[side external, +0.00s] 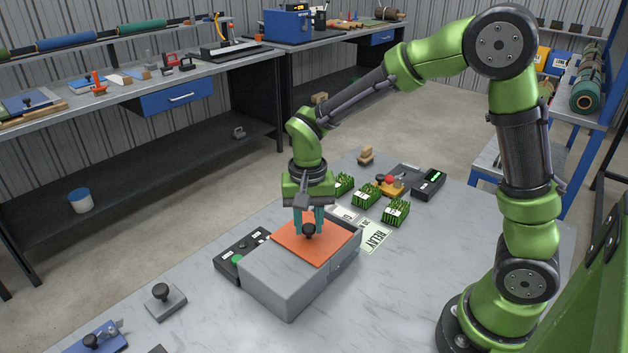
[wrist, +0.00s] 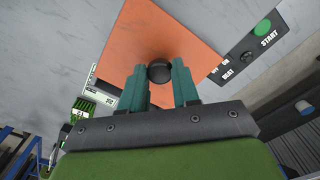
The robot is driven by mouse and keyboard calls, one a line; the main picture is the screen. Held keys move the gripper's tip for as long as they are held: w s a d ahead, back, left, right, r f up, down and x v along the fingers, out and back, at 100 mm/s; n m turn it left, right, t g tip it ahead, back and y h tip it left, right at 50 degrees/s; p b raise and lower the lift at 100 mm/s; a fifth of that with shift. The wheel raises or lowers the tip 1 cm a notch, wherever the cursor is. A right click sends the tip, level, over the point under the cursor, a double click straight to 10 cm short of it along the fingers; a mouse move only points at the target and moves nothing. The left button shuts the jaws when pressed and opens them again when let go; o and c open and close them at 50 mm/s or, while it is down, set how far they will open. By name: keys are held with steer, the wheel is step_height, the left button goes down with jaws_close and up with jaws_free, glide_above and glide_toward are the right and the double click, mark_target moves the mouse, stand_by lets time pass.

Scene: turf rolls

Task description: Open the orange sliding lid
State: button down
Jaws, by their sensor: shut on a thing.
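The orange sliding lid (side external: 322,240) lies flat on top of a grey box (side external: 285,278) on the table, covering the part of the top away from the near left end. A black round knob (side external: 308,230) stands on the lid. My gripper (side external: 308,222) points down over the lid with its teal fingers shut on the knob. In the wrist view the knob (wrist: 159,72) sits between the two fingertips, and the lid (wrist: 200,40) spreads around it. Whether the lid has slid at all cannot be told.
A black panel (side external: 232,262) with a green button stands left of the box. A card reading RELAY (side external: 376,237) lies to its right. Several green turf pieces (side external: 396,212) and a black device (side external: 428,184) are behind. A grey block with a knob (side external: 166,300) is at the front left.

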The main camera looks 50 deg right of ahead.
steer(key=a, duration=0.8)
steer(key=shift+a, duration=0.3)
steer(key=c, duration=0.8)
jaws_free()
step_height(320, 180, up, 17)
steer(key=shift+d, duration=0.1)
